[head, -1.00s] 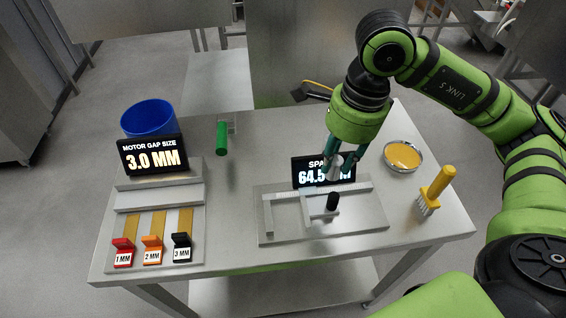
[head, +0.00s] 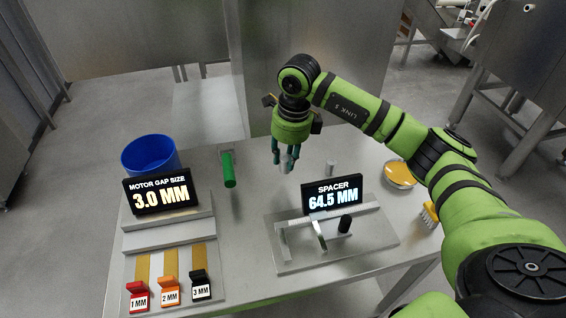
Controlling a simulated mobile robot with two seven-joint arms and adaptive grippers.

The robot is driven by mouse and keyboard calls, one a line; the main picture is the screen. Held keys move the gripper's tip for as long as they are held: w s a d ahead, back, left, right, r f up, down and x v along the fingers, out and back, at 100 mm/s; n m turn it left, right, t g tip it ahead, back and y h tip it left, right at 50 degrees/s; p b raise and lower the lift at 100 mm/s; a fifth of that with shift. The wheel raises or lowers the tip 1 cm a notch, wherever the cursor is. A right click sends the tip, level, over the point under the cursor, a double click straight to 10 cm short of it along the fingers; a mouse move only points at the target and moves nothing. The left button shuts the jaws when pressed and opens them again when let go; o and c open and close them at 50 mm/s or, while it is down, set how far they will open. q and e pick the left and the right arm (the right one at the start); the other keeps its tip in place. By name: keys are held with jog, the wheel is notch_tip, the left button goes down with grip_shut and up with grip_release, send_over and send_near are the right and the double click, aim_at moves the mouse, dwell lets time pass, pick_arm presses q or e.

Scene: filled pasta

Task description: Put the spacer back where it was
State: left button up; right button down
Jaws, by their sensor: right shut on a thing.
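The spacer (head: 286,166) is a small grey metal cylinder held upright. My right gripper (head: 286,155) is shut on it, above the back part of the table and left of the display reading "SPACER 64.5 MM" (head: 333,196). The spacer's lower end shows below the fingertips; I cannot tell its exact height over the table. The measuring fixture (head: 375,244), with a sliding jaw and black knob (head: 345,224), lies in front of the display, clear of the gripper. My left gripper is not in view.
A short grey cylinder (head: 330,168) stands behind the display. A green-handled tool (head: 229,170) and blue bin (head: 150,156) are left. The "MOTOR GAP SIZE 3.0 MM" display (head: 160,192) stands behind red, orange and black tabs. A yellow dish (head: 398,174) and brush (head: 430,212) are right.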

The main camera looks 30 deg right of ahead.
aim_at(283, 169)
jog(key=shift+w+a+f, duration=0.15)
jog(key=shift+w+a, duration=0.05)
jog(key=shift+a, duration=0.05)
jog(key=shift+f, duration=0.35)
notch_tip(283, 169, down, 2)
jog(key=shift+f+p, duration=0.2)
jog(key=shift+p, duration=0.5)
jog(key=shift+f, duration=0.55)
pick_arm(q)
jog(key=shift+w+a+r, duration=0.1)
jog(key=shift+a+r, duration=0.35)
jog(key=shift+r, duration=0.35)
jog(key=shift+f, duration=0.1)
pick_arm(e)
jog(key=shift+f, duration=0.1)
jog(key=c, duration=1)
grip_release()
jog(key=shift+o, duration=0.2)
